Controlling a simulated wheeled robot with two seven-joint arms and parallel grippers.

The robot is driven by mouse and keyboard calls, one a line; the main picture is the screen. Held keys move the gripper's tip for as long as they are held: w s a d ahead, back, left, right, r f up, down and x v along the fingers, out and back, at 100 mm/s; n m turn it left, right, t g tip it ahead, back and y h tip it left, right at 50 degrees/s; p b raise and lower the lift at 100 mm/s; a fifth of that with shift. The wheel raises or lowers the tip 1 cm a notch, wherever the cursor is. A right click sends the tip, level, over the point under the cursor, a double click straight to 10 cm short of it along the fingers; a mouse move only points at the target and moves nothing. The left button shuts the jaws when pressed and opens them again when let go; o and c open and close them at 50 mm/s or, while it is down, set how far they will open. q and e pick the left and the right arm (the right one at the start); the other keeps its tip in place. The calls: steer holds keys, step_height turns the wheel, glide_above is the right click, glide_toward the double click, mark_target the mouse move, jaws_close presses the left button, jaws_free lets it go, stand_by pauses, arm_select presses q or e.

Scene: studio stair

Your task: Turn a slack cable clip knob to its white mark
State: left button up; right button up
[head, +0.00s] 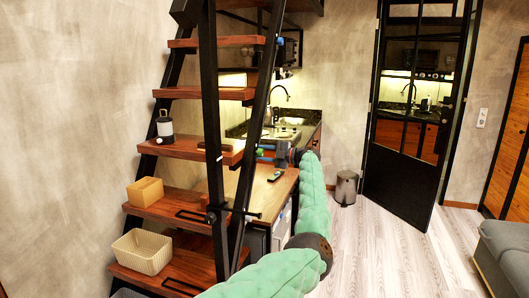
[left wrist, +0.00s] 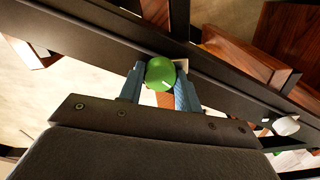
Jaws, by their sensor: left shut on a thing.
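A round green knob (left wrist: 160,73) sits against the dark metal stair rail (left wrist: 90,40) in the left wrist view. A short pale line shows low on its face, and a whitish piece shows behind its right side. My left gripper (left wrist: 160,88) is shut on the knob, one blue-grey finger on each side. In the head view my left gripper (head: 268,153) is at the rail, beyond the green-sleeved arm. The knob is too small there to make out its line. My right gripper is not in view.
Wooden stair treads hold a lantern (head: 165,127), a tan box (head: 145,191) and a cream basket (head: 142,251). A wooden worktop (head: 268,195) lies behind the rail. A whitish round part (left wrist: 286,125) sits further along the rail. Open floor lies to the right.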

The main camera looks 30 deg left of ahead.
arm_select(q)
steer(key=shift+r+m+p, duration=0.1)
steer(key=shift+m+p, duration=0.35)
steer(key=shift+m, duration=0.75)
steer(key=shift+m+p, duration=0.3)
steer(key=shift+m, duration=0.5)
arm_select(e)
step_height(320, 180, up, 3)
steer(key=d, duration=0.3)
arm_select(q)
steer(key=m+p, duration=0.3)
steer(key=m, duration=0.2)
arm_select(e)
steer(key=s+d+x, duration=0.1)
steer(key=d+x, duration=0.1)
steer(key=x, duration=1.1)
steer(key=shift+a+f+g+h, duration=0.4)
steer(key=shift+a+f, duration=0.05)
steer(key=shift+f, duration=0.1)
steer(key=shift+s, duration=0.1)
arm_select(q)
steer(key=o, duration=1)
steer(key=shift+w, duration=0.1)
steer(key=shift+c, duration=0.2)
steer(key=shift+d, duration=0.15)
